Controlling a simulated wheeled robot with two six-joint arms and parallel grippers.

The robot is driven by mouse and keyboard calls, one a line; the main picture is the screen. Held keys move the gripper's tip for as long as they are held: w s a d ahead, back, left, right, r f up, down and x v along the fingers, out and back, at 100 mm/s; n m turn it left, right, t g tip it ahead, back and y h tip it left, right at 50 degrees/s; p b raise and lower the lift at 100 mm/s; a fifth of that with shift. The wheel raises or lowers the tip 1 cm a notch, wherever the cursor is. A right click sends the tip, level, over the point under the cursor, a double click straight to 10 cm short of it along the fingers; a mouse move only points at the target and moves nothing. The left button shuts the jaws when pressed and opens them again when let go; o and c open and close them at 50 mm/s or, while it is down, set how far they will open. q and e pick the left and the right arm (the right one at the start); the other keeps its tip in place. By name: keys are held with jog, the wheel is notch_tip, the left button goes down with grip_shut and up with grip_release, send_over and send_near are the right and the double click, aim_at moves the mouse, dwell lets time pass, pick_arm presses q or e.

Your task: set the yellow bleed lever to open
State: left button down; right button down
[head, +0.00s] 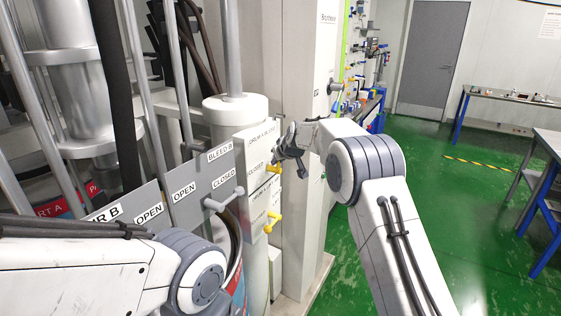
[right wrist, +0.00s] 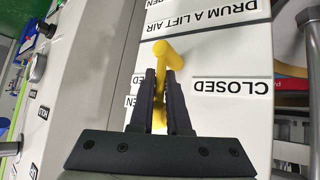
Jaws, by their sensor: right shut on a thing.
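The upper yellow lever (head: 273,169) sticks out of the white panel (head: 250,215), beside a CLOSED label, under a blurred DRUM A title. My right gripper (head: 285,157) is at this lever. In the right wrist view, my right gripper (right wrist: 163,85) is shut on the yellow lever (right wrist: 164,54), whose bent end shows beyond the fingertips. The picture is upside down there: CLOSED is on one side of the lever, a partly hidden OPEN on the other. The lever's exact setting is hard to tell. My left gripper is out of view; only its arm shows.
A second yellow lever (head: 272,218) sits lower on the same panel. A tall white column (head: 308,130) stands right behind.

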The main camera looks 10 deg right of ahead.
jog(key=shift+w+d+r+g+y+p, duration=0.1)
jog(key=shift+w+r+g+y+p, duration=0.25)
jog(key=shift+p, duration=0.4)
jog(key=shift+s, duration=0.1)
jog(key=c, duration=0.9)
grip_release()
jog(key=shift+f, duration=0.1)
